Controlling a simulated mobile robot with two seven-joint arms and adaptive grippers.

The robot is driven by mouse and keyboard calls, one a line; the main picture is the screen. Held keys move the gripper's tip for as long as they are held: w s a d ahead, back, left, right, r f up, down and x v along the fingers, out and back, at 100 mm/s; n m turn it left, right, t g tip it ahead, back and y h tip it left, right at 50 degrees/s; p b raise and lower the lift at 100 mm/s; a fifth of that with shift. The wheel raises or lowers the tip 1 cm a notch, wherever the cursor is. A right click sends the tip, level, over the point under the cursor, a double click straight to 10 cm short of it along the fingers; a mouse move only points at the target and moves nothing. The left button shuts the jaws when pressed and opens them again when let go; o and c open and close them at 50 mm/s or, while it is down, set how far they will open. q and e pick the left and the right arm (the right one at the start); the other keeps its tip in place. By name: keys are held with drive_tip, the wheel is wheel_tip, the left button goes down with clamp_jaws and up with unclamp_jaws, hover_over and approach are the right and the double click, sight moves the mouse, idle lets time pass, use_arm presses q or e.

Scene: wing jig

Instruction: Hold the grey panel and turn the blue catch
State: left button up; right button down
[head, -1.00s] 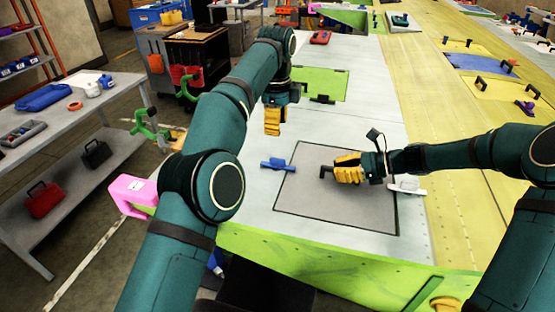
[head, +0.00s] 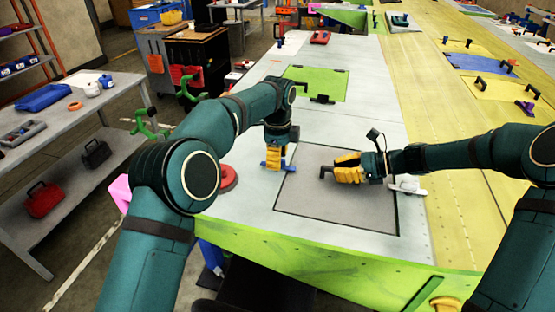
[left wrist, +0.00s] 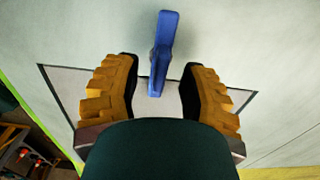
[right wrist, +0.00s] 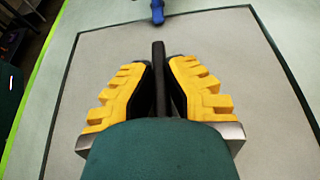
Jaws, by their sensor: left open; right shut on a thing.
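The grey panel (head: 330,205) lies in the pale wing surface, with a dark outline around it. My right gripper (head: 338,172) is shut on the panel's dark handle (right wrist: 158,75), which stands between its yellow fingers in the right wrist view (right wrist: 158,88). The blue catch (left wrist: 162,50) sits at the panel's left edge and partly overlaps it; the head view shows only its ends (head: 290,167) beside my left gripper. My left gripper (head: 272,165) is open, pointing down at the catch. In the left wrist view the catch lies between and ahead of its fingers (left wrist: 158,85), with clear gaps.
A white catch (head: 408,186) sits at the panel's right edge. A green panel (head: 316,82) with a dark handle lies further back. A red round object (head: 228,178) is beside my left arm. The wing's green front edge (head: 330,262) borders the near side.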

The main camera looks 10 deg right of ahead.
use_arm(q)
drive_tip(key=shift+f, duration=0.45)
use_arm(e)
drive_tip(key=shift+d+f, duration=0.1)
drive_tip(key=shift+f, duration=0.05)
use_arm(q)
clamp_jaws()
